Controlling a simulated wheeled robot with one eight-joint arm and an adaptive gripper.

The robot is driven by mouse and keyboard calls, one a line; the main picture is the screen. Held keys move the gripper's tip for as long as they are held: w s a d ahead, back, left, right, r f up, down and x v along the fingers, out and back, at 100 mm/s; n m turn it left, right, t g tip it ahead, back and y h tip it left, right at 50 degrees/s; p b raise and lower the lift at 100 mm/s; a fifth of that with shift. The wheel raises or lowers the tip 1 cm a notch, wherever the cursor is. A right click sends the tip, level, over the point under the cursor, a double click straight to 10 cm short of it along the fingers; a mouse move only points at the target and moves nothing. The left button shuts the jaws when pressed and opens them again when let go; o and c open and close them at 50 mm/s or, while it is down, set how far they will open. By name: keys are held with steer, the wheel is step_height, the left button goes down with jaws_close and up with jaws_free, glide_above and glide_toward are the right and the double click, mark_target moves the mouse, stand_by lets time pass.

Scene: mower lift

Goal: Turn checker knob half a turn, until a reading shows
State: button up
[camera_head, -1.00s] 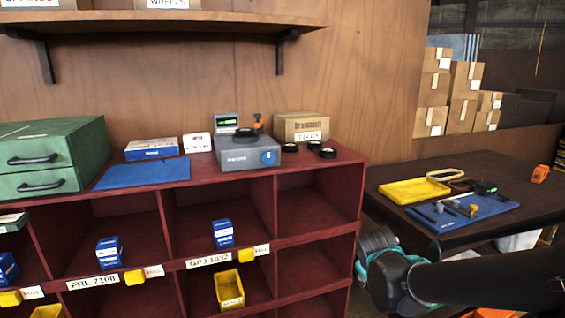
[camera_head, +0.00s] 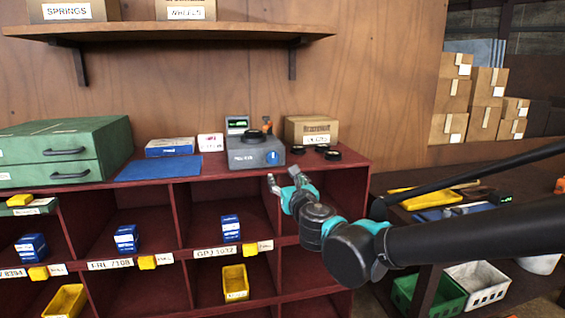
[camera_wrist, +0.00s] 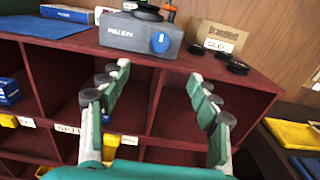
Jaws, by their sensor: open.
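The checker (camera_head: 256,151) is a grey box on top of the red shelf unit, with a small display (camera_head: 238,124) behind it showing a lit green screen too small to read. Its blue round knob (camera_head: 273,157) is on the front face at the right. In the wrist view the knob (camera_wrist: 160,42) shows a pale mark across it. A black round part sits on top of the checker. My gripper (camera_head: 284,180) is open and empty, below and in front of the checker. In the wrist view its fingers (camera_wrist: 160,95) are spread wide, with the knob beyond and above them, apart.
Black wheels (camera_head: 328,152) and a cardboard box (camera_head: 311,130) stand right of the checker. A blue mat (camera_head: 160,168), small boxes and a green drawer cabinet (camera_head: 65,150) are to its left. Shelf compartments with yellow bins (camera_head: 235,283) lie below. A dark table (camera_head: 530,178) stands at right.

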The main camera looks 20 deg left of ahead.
mark_target(273, 158)
steer(key=x, duration=1.7)
steer(key=shift+w, duration=0.2)
steer(key=c, duration=1.2)
